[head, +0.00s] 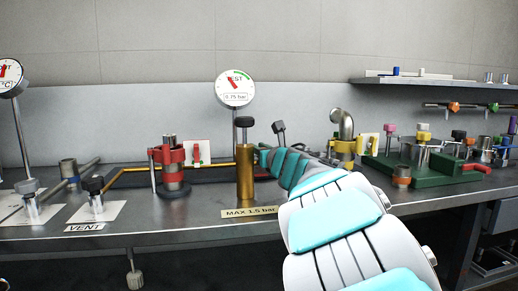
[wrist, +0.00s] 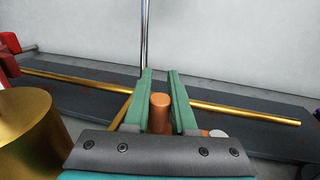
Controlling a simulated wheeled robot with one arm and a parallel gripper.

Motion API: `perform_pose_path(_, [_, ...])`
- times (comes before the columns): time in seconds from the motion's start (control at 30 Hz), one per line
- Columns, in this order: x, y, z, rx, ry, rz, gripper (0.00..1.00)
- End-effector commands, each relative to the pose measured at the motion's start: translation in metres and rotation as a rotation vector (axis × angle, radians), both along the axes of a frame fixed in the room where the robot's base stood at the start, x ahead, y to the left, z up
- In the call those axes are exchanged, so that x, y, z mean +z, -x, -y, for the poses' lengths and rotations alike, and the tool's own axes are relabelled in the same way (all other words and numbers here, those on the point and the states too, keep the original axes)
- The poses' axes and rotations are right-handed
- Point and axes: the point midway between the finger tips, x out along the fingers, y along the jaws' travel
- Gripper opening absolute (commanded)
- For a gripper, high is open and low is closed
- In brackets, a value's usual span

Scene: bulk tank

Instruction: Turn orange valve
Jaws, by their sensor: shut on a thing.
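In the wrist view an orange cylindrical piece (wrist: 160,112), which looks like the orange valve's handle, sits between the two green fingers of my gripper (wrist: 160,76). My gripper is shut on it. In the head view my gripper (head: 264,156) reaches in from the right, just right of a brass cylinder with a dark knob (head: 245,172). The orange piece is not clearly visible there, and the valve's body below it is hidden. A gauge (head: 235,88) above reads about 0.75 bar.
The brass cylinder (wrist: 28,132) stands close at the left in the wrist view. A brass pipe (wrist: 245,112) runs behind my fingers. A red clamp fixture (head: 170,165) stands left, a yellow-fitted pipe (head: 344,148) and a green block (head: 440,170) right. A "MAX 1.5 bar" sign (head: 249,212) lies in front.

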Motion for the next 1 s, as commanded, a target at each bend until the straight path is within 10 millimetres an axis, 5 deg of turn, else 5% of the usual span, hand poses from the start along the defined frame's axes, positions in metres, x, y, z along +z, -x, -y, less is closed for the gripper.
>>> perform_pose_path(1.0, [-0.0028, 0.0084, 0.0032, 0.237, 0.0, -0.001, 0.0])
